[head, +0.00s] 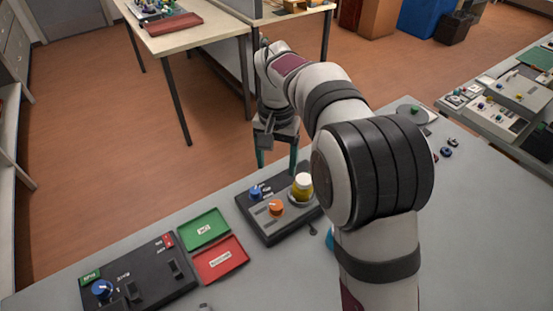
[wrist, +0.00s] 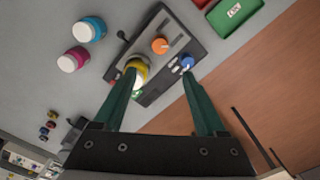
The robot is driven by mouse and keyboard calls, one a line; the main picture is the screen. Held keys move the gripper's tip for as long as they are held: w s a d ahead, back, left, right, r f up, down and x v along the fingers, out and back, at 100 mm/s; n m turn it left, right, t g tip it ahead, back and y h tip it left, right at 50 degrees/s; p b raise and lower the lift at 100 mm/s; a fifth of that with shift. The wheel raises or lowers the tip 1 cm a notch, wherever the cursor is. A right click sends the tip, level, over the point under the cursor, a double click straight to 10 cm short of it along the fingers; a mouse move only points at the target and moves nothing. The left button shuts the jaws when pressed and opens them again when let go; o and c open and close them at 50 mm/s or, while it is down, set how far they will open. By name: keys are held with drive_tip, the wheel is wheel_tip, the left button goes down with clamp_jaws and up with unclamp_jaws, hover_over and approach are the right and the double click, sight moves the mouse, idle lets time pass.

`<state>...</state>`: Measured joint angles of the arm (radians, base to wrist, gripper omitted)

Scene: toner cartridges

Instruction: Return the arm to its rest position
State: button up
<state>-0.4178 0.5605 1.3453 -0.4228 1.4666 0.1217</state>
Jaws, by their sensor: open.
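My gripper (head: 277,160) hangs above the far edge of a dark control panel (head: 248,212), its two green fingers apart and nothing between them. In the wrist view the open fingers (wrist: 160,74) point toward the panel (wrist: 196,45). A yellow toner cartridge with a white cap (head: 304,188) stands upright in a round ring on the panel; it also shows in the wrist view (wrist: 143,72), close to one fingertip in the picture. The panel has an orange knob (head: 276,207) and a blue knob (head: 255,192). My arm hides part of the bench in the head view.
Cyan (wrist: 97,24) and magenta (wrist: 82,55) cartridges stand on the bench beside the panel in the wrist view. A green tray (head: 203,229), a red tray (head: 220,260) and another black panel (head: 140,276) lie to the left. Small knobs (head: 446,152) lie at the right.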

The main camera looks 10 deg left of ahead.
drive_tip(key=shift+r, duration=0.35)
drive_tip(key=s+d+r+m+y, duration=0.1)
drive_tip(key=s+d+r, duration=0.1)
drive_tip(key=s+d, duration=0.6)
drive_tip(key=s+d+r+m, duration=0.2)
drive_tip(key=s+d, duration=0.3)
drive_tip(key=s, duration=0.5)
drive_tip(key=s+d+f+m, duration=0.1)
drive_tip(key=s+d+f, duration=0.1)
drive_tip(key=s, duration=0.9)
drive_tip(key=shift+f+y, duration=0.4)
drive_tip(key=shift+f, duration=0.5)
